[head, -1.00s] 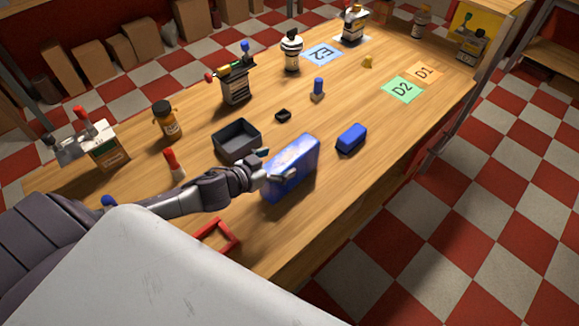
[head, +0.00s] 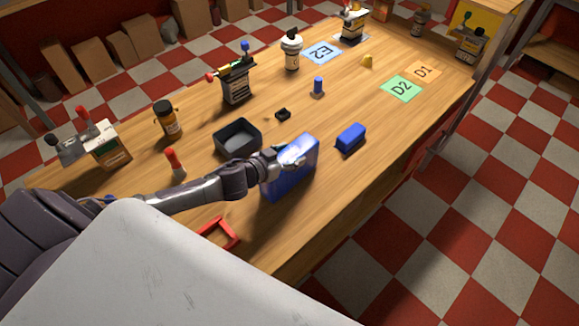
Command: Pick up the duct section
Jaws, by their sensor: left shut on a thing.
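A large blue block (head: 293,182) stands upright near the front edge of the wooden table; it is the piece at my left gripper, though its shape does not clearly show it as the duct section. My left gripper (head: 287,158) is at the block's upper left part and shut on it. The fingers overlap the block's top and near face, so the exact contact is partly hidden. The block still appears to rest on the table. My right gripper is not in view.
A dark open tray (head: 238,151) lies just behind my left arm. A small blue block (head: 351,137) is to the right. A red frame (head: 219,232) lies near the front edge. Bottles and a tool holder (head: 237,84) stand farther back.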

